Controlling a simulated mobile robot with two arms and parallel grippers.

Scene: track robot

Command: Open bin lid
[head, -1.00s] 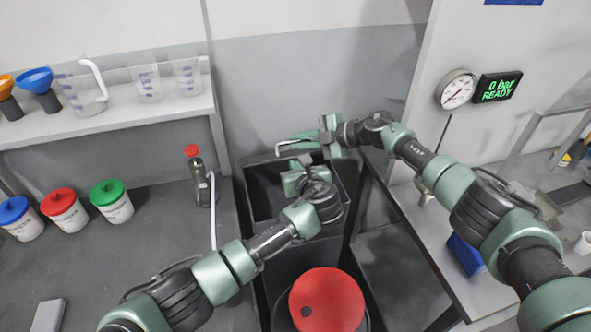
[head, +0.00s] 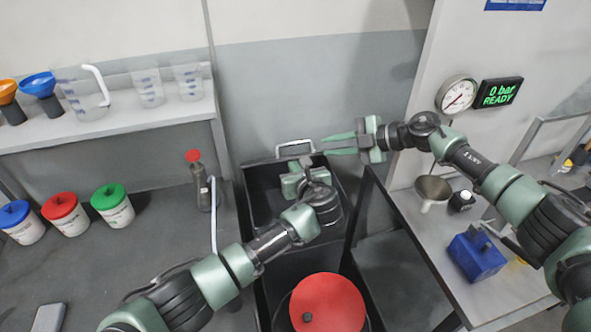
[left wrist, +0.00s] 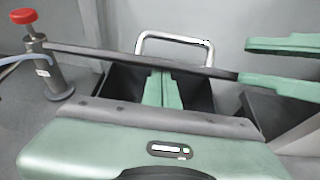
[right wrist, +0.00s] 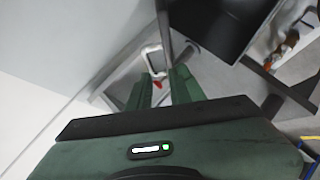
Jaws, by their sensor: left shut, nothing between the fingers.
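The dark bin (head: 250,215) stands between the two benches, and its inside shows. A thin dark slab, apparently the lid (left wrist: 110,56), stands raised at its back, seen nearly edge-on in the left wrist view. A pale metal handle (head: 295,145) sticks up behind the slab; it also shows in the right wrist view (right wrist: 153,60). My left gripper (head: 305,162) is shut and empty over the bin opening, in front of the slab.
A red-topped container (head: 328,302) stands in front of the bin. The right bench holds a funnel (head: 433,188) and a blue box (head: 476,256).

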